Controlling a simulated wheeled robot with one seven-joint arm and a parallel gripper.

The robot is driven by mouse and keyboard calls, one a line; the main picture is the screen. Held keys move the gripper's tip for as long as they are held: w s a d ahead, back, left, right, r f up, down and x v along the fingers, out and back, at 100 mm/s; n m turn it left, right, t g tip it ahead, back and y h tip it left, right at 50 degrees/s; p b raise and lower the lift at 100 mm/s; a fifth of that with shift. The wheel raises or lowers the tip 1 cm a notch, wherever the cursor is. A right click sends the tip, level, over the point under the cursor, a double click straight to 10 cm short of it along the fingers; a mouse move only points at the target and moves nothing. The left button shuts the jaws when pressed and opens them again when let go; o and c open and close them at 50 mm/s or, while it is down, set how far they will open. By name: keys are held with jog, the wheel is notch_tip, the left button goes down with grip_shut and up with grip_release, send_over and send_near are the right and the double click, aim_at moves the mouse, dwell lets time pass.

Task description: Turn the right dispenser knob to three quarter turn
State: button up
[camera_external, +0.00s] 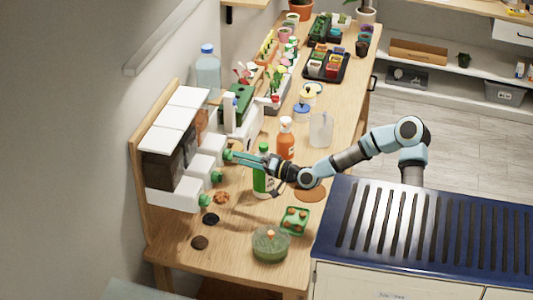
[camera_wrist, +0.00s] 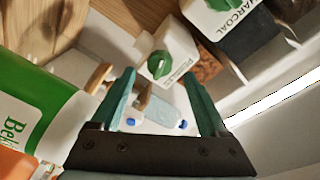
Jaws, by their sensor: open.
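A rack of white dispensers with green knobs stands against the wall in the external view. The farthest dispenser (camera_external: 212,145) has its green knob (camera_external: 228,155) at the tips of my gripper (camera_external: 235,157). In the wrist view, my gripper (camera_wrist: 159,76) is open, its two teal fingers spread. A green knob (camera_wrist: 159,65) on a white dispenser face (camera_wrist: 175,42) appears between the fingertips. I cannot tell whether they touch it. Another knob (camera_wrist: 222,4) sits on the dispenser marked CHARCOAL. The nearer knobs (camera_external: 216,176) and (camera_external: 205,200) are clear of my gripper.
A green bottle (camera_external: 262,182) stands close by my gripper and fills the left of the wrist view (camera_wrist: 35,110). An orange bottle (camera_external: 286,140) and a clear jug (camera_external: 321,130) stand behind. A green bowl (camera_external: 270,245) and small tray (camera_external: 294,222) are nearer the front.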

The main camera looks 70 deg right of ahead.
aim_at(229, 155)
jog(key=w, duration=0.3)
jog(key=shift+w+d, duration=0.25)
grip_shut()
dwell(0.5)
